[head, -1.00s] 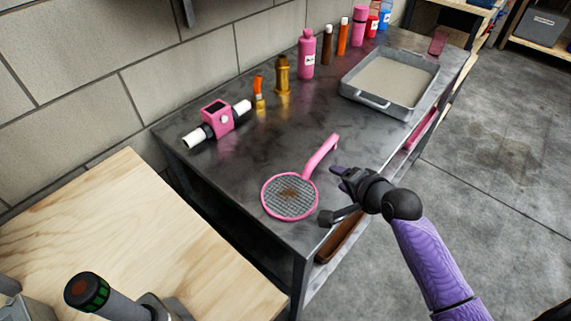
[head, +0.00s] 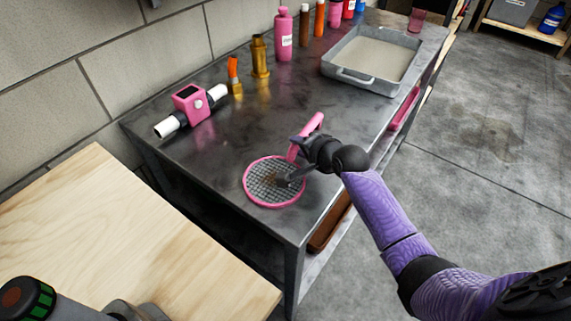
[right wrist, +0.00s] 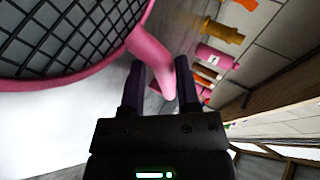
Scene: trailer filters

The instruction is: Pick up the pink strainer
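The pink strainer (head: 262,203) lies on the dark metal table, with its round mesh toward the front edge and its handle (head: 312,124) pointing away to the back right. In the right wrist view, its rim and mesh (right wrist: 60,30) fill the upper left. My right gripper (head: 291,162) is at the handle, close to where it meets the rim. In the right wrist view, the two fingers of the right gripper (right wrist: 162,88) stand apart with the pink handle (right wrist: 152,55) between them, and a gap shows beside it. The gripper hides part of the handle and mesh. My left gripper is not in view.
The dark metal table (head: 225,135) also bears a pink-and-white device (head: 192,104), brass fittings (head: 260,58), a pink bottle (head: 283,35), several more bottles and a grey tray (head: 345,74). A wooden tabletop (head: 110,230) is at the front left.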

